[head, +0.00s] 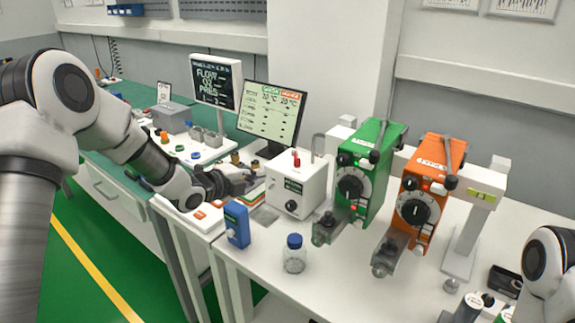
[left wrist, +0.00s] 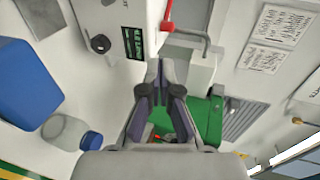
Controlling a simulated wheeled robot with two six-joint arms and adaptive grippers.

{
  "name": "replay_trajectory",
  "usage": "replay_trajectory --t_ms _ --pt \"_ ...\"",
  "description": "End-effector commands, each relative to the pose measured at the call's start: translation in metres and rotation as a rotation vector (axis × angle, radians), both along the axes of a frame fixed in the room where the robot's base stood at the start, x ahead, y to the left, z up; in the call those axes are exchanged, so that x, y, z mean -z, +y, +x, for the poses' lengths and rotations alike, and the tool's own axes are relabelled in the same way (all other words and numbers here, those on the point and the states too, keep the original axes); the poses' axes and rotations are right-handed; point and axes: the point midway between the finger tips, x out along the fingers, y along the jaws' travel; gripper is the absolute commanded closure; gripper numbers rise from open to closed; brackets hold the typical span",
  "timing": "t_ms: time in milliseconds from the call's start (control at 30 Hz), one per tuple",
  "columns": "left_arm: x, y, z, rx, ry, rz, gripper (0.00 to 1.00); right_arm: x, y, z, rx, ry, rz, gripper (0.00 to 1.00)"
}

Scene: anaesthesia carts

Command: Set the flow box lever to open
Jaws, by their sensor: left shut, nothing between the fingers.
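The flow box appears to be the white box (head: 297,190) with a black knob and a dark label on its front, standing on the bench left of the green unit. A small red lever (head: 296,158) stands up from its top; its setting is too small to tell. In the left wrist view the white box (left wrist: 90,15) fills the upper middle, with the red lever (left wrist: 168,14) near its edge. My left gripper (head: 247,181) is shut and empty, just left of the box, apart from the lever. In the wrist view its fingertips (left wrist: 161,70) lie below the lever.
A green unit (head: 362,180) and an orange unit (head: 418,200) stand right of the box. A blue box (head: 236,224) and a blue-capped jar (head: 294,256) stand in front. Two screens (head: 272,112) stand behind. The bench front between jar and orange unit is clear.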

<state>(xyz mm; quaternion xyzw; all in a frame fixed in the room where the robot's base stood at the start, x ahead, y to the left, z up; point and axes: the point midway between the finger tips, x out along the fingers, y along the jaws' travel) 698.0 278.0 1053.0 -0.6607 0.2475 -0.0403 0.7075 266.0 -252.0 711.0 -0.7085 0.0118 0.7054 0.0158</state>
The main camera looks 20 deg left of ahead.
Motion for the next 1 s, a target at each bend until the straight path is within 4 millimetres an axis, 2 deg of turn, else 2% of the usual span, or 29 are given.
replay_trajectory --t_ms 367,533,700,1000 --pt "0.022 -0.033 0.071 0.002 0.000 -0.001 1.00 -0.025 0.000 0.000 0.000 -0.001 0.000 0.60" --pt "0.021 -0.044 0.097 0.001 -0.001 -0.002 1.00 -0.037 0.000 0.000 0.000 0.000 0.000 0.60" --pt "0.023 -0.048 0.108 -0.001 0.000 -0.004 1.00 -0.039 0.000 0.000 0.000 0.000 0.000 0.60" --pt "0.024 -0.049 0.108 -0.001 0.000 -0.004 1.00 -0.037 0.000 0.000 0.000 0.000 0.000 0.60"
